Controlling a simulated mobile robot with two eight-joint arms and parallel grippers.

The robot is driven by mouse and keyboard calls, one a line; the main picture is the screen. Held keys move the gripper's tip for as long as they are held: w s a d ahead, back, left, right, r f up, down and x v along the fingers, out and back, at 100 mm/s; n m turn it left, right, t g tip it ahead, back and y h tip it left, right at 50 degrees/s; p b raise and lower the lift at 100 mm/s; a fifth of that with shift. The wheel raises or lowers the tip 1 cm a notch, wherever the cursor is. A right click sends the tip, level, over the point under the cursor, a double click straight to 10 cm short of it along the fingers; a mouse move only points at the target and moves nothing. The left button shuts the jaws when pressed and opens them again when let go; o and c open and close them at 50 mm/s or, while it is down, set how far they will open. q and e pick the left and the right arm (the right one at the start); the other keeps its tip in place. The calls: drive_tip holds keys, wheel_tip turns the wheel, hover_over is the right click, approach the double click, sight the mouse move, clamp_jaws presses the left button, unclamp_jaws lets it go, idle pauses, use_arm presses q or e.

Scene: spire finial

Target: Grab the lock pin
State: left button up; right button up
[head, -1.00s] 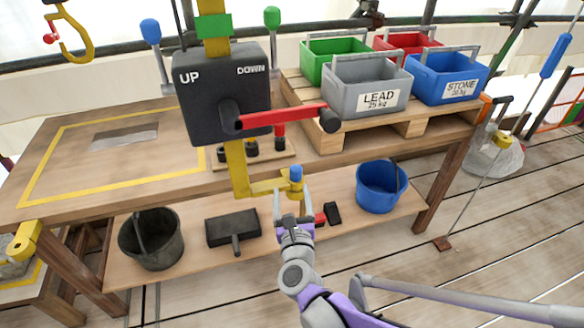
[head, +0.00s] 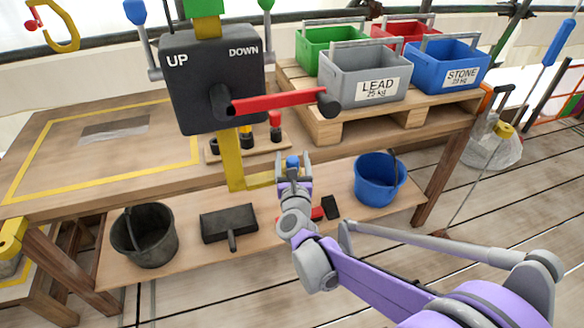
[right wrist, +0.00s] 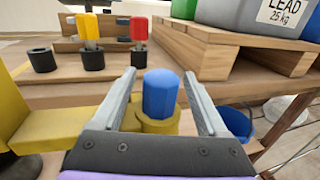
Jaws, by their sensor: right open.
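The lock pin, seen as a blue knob (head: 292,162), stands upright at the end of a yellow bracket (head: 260,181) below the black UP/DOWN box. In the right wrist view the blue knob (right wrist: 160,94) sits in a yellow collar (right wrist: 157,124), between the two fingers. My right gripper (head: 293,160) is open, with a finger on each side of the knob. In the right wrist view my right gripper (right wrist: 160,90) shows gaps between the fingers and the knob. The pin's shaft below the collar is hidden. My left gripper is not in view.
The black control box (head: 213,83) with a red lever (head: 275,102) stands above and left of the gripper. A wooden rack (head: 250,149) holds coloured pins behind. A pallet (head: 325,127) with crates is to the right. A blue bucket (head: 380,182) stands on the lower shelf.

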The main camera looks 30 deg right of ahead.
drive_tip(key=shift+w+d, duration=0.25)
drive_tip(key=shift+w, duration=0.25)
clamp_jaws()
